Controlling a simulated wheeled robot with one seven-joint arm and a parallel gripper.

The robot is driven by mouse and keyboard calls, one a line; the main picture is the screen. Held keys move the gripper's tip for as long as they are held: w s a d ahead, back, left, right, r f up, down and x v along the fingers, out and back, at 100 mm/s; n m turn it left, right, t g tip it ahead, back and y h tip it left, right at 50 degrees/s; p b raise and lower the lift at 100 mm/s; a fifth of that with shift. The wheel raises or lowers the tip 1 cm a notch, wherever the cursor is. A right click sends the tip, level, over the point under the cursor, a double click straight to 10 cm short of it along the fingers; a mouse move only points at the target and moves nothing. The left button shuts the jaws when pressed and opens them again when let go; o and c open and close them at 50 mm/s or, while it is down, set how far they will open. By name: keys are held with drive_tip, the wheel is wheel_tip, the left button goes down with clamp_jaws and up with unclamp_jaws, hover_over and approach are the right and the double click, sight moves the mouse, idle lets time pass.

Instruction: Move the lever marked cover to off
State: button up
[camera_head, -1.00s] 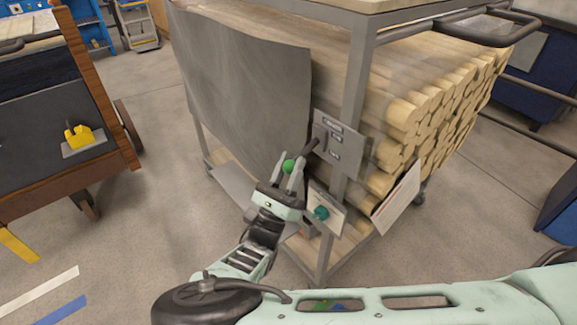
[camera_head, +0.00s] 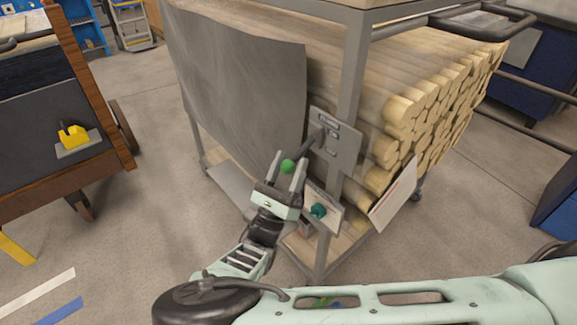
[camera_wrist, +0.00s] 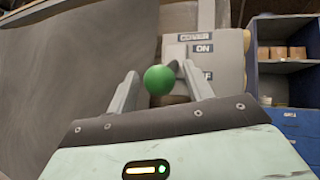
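The lever marked cover is a dark rod with a green ball knob (camera_head: 288,166), fixed to a grey plate (camera_head: 345,146) on the cart's post. In the wrist view the plate (camera_wrist: 230,64) reads COVER at the top, ON below it, and a lower label partly hidden with "FF" showing. The green knob (camera_wrist: 160,80) hides part of the rod, and I cannot tell exactly which label the lever points to. My gripper (camera_head: 288,170) is open, with one finger on each side of the knob. In the wrist view, small gaps show between the knob and the fingers (camera_wrist: 162,88).
A teal knob (camera_head: 318,210) on a white plate sits just below and right of my gripper. A grey cover sheet (camera_head: 240,80) hangs at left over the cart of stacked logs (camera_head: 440,110). A wooden cart (camera_head: 50,170) stands at far left, with open floor between.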

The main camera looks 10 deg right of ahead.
drive_tip(key=b+v, duration=0.3)
drive_tip(key=v, duration=1.4)
drive_tip(key=shift+f, duration=0.2)
drive_tip(key=shift+s, duration=0.1)
drive_tip(key=s+d+r+m+g+y, duration=0.15)
drive_tip(key=d+r+m+g, duration=0.25)
drive_tip(key=d+m+g, duration=1.1)
drive_tip(key=s+a+r+m+g+y, duration=0.2)
drive_tip(key=s+r+m+g+y, duration=0.55)
drive_tip(key=s+r+y, duration=0.7)
wheel_tip(320, 180, up, 15)
drive_tip(key=w+m+t+y+p, duration=0.1)
drive_tip(key=m+t+p, duration=0.1)
drive_tip(key=p, duration=1.1)
drive_tip(key=shift+f, duration=0.15)
